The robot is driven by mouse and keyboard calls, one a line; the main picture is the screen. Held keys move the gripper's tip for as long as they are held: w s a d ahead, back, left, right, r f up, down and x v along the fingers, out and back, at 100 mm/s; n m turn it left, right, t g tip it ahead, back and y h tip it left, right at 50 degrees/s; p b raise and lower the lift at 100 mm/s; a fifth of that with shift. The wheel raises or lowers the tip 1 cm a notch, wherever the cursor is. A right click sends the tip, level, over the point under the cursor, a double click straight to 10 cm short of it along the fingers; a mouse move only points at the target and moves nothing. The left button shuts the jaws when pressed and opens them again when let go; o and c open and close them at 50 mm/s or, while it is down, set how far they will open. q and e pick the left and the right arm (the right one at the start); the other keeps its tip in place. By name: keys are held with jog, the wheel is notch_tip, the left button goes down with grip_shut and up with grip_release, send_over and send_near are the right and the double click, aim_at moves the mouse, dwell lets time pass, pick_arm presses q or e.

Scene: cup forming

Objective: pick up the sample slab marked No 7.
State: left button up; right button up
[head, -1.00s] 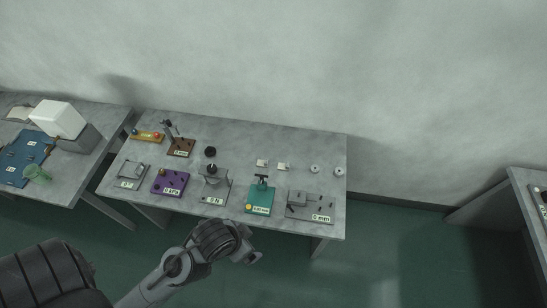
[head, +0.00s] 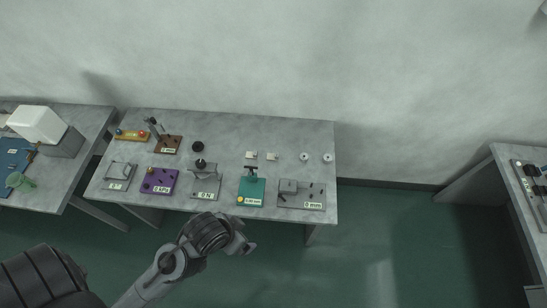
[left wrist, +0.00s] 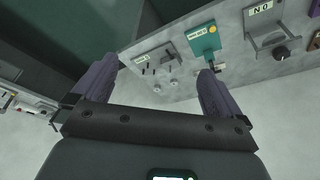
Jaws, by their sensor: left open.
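Two small pale square slabs lie side by side toward the back of the middle table, a left one (head: 251,155) and a right one (head: 271,156). Their markings are too small to read, so I cannot tell which is No 7. My left gripper (head: 247,243) is in front of the table's front edge, well apart from the slabs. In the left wrist view its two dark fingers (left wrist: 155,88) are spread wide with nothing held between them. My right gripper is not in view.
Two small round pale pieces (head: 304,157) lie right of the slabs. Along the front stand a purple device (head: 160,181), a grey "0 N" device (head: 205,185), a teal device (head: 251,190) and a grey "0 mm" device (head: 302,194). Other tables stand left and right.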

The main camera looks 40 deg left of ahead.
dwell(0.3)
pick_arm(q)
jog(key=c, duration=1)
jog(key=shift+o, duration=0.2)
